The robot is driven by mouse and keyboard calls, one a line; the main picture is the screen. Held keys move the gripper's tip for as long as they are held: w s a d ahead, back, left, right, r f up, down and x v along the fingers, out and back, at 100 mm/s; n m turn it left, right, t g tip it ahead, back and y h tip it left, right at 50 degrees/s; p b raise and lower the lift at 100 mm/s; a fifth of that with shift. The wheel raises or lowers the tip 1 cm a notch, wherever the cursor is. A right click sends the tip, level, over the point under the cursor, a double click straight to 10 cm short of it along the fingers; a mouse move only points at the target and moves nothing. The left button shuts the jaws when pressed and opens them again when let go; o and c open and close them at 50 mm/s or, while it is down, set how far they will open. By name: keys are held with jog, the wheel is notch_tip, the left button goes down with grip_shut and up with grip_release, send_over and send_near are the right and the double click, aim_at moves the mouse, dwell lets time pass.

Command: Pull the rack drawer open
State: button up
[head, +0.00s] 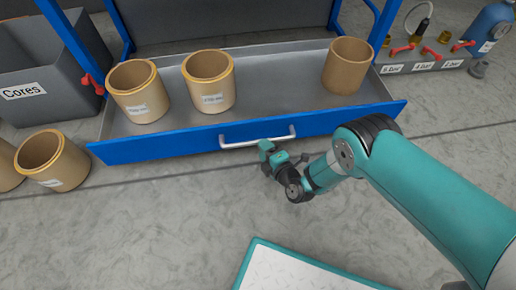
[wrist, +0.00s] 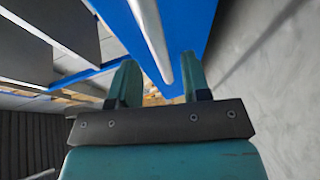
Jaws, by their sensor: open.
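The rack drawer (head: 180,149) is a grey tray with a blue front, and it stands out from the rack with its inside showing. Its pale bar handle (head: 240,143) runs along the middle of the front. In the wrist view the handle (wrist: 150,35) runs from the top edge down toward the gap between the fingers. My gripper (head: 268,148) is open, close to the right part of the handle. Its two teal fingers (wrist: 160,78) are on either side of the handle's line in the wrist view. I cannot tell whether they touch it.
Three tan cores (head: 208,82) stand in the drawer. More cores (head: 52,160) are on the floor at left. A grey bin labelled Cores (head: 40,70) is at the back left. Red valves (head: 430,55) and a blue bottle (head: 488,30) are at right. The floor before the drawer is mostly clear.

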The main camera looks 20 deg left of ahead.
jog(key=shift+b+x, duration=1.7)
jog(key=shift+x, duration=0.5)
grip_shut()
